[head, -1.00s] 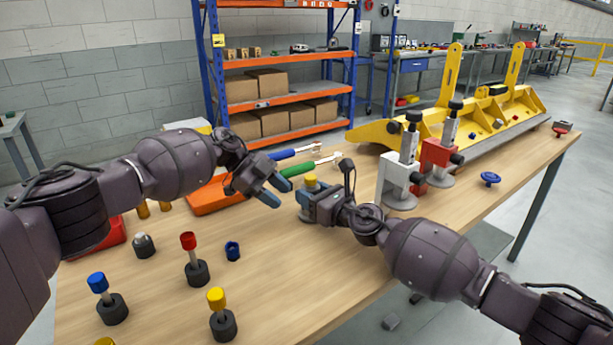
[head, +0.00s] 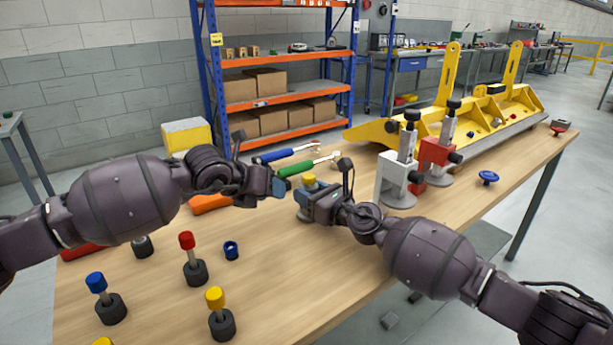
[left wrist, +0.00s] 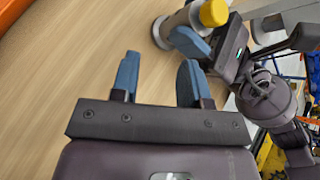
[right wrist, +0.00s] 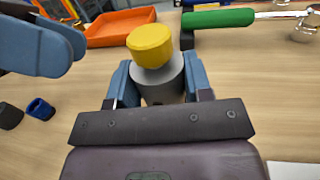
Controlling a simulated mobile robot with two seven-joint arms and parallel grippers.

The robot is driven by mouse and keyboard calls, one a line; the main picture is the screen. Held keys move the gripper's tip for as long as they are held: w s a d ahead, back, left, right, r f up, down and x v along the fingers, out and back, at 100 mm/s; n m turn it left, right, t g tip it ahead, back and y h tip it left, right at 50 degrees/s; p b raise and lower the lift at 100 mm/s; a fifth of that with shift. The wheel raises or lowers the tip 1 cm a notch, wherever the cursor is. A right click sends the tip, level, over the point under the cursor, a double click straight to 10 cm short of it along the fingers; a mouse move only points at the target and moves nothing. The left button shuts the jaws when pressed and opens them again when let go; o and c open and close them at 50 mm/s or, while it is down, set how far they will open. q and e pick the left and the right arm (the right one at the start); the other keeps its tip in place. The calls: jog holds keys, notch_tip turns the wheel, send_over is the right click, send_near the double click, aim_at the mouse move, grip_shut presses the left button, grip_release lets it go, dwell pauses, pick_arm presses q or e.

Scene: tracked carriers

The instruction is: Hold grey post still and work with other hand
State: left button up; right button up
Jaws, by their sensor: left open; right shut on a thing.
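The grey post (right wrist: 162,80) with a yellow cap (right wrist: 150,44) stands upright on the table. My right gripper (right wrist: 158,82) is shut around the post below the cap. In the head view the yellow cap (head: 309,179) shows just above the right gripper (head: 308,203); the post is mostly hidden there. My left gripper (head: 276,186) is open and empty, a little left of the post and apart from it. In the left wrist view bare table shows between its blue fingers (left wrist: 157,75), and the grey post (left wrist: 178,30) is at the upper right.
Green-handled (head: 296,169) and blue-handled (head: 277,155) tools lie behind the grippers. Red-capped (head: 187,241), blue-capped (head: 97,283) and yellow-capped (head: 215,300) posts stand front left, near a blue ring (head: 231,250). White (head: 397,180) and red (head: 435,155) fixtures stand right.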

aim_at(308, 176)
pick_arm(q)
jog(key=s+d+r+m+t+h, duration=0.1)
jog(key=s+r+m+t+h, duration=0.1)
jog(key=s+r+m+t, duration=0.25)
jog(key=shift+m+g, duration=0.35)
jog(key=shift+g, duration=0.6)
jog(key=x, duration=0.8)
jog(key=r+x, duration=0.1)
jog(key=x, duration=0.3)
jog(key=shift+w+a, duration=0.1)
jog(key=shift+w, duration=0.2)
jog(key=c, duration=0.6)
jog(key=shift+c, duration=0.2)
jog(key=shift+a+m+g+h, duration=0.1)
jog(key=shift+m+g+h, duration=0.5)
jog(key=shift+m+g, duration=0.15)
jog(key=o, duration=0.6)
jog(key=shift+o, duration=0.2)
